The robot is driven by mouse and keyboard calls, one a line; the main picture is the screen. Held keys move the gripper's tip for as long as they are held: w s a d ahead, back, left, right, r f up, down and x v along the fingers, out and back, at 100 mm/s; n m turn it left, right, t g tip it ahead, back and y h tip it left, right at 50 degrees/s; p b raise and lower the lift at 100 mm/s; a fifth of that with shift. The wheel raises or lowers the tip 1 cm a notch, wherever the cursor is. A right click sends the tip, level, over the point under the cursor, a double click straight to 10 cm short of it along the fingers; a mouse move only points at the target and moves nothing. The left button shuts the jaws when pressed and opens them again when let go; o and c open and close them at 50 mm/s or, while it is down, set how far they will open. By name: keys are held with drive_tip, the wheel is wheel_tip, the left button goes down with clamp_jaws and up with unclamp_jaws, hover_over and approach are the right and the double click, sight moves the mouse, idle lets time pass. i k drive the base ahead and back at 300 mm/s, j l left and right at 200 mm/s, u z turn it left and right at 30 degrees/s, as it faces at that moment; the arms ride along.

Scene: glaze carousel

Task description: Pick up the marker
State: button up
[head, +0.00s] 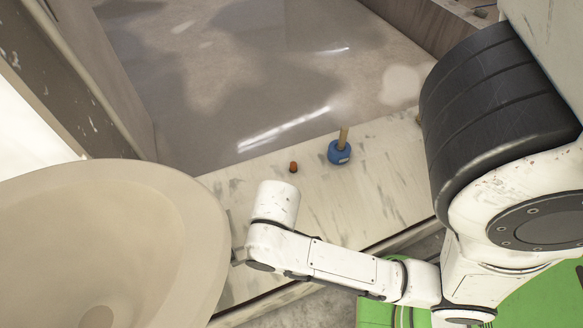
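No pen-like marker can be made out for certain in the head view. A small orange-brown upright piece (293,167) stands on the pale, streaked ledge; I cannot tell whether it is the marker. My white arm reaches in from the right across the ledge, nearer than both objects. A small dark part at its left end, probably my gripper (238,257), shows beside the large beige bowl. The fingers are mostly hidden, so their opening and any hold cannot be seen.
The large beige bowl (190,225) fills the lower left, close to my arm's end. The pale ledge (385,185) is clear around the two small objects. A glossy grey-brown surface (260,80) lies beyond it. A green surface (540,300) shows at lower right.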

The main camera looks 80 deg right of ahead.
sight(293, 169)
drive_tip(key=k+z, duration=0.15)
drive_tip(key=z, duration=0.7)
drive_tip(key=i+j+z, duration=0.25)
drive_tip(key=j+z, duration=0.2)
drive_tip(key=j, duration=0.2)
drive_tip(key=i+j+z, duration=0.1)
drive_tip(key=j+z, duration=0.15)
drive_tip(key=j, duration=0.1)
